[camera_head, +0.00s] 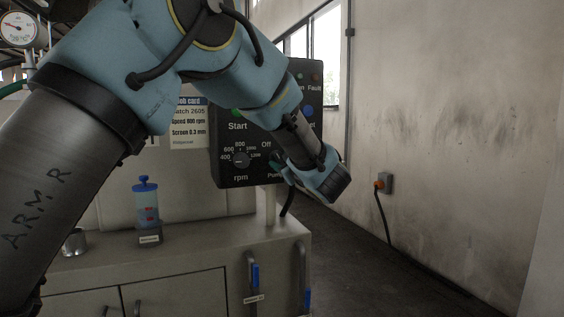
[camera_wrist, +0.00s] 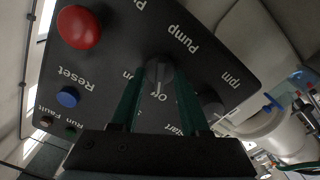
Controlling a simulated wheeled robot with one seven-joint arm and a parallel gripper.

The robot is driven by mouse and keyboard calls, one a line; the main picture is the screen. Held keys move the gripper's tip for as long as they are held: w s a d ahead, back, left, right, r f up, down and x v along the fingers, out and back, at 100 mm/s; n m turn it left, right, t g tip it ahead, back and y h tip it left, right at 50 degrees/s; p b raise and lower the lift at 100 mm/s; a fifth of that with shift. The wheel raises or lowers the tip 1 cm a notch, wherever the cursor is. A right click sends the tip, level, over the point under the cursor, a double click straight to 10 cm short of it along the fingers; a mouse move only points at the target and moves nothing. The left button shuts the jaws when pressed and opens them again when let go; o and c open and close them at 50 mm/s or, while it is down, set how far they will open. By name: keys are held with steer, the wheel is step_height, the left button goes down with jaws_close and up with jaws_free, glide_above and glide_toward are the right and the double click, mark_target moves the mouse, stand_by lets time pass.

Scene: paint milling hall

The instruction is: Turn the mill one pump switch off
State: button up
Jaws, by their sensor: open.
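The mill one pump switch (camera_wrist: 159,72) is a dark round knob on the black control panel (camera_head: 232,172), with "Pump", "On" and "Off" labels around it. In the wrist view a pale line on the knob appears to point toward "Off". My gripper (camera_wrist: 159,80) is open, with one green finger on each side of the knob. I cannot tell whether either finger touches it. In the head view my gripper (camera_head: 279,163) is at the panel's lower right and my arm hides most of the switch and its "On" side.
The rpm dial (camera_head: 240,159) is left of the switch. A red button (camera_wrist: 79,27) and a blue Reset button (camera_wrist: 68,97) share the panel. A blue-capped bottle (camera_head: 146,205) stands on the grey cabinet (camera_head: 185,258). The floor right of the cabinet is free.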

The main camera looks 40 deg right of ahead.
steer(key=b+v, duration=0.1)
steer(key=v, duration=1)
steer(key=shift+b, duration=0.35)
steer(key=shift+w, duration=0.1)
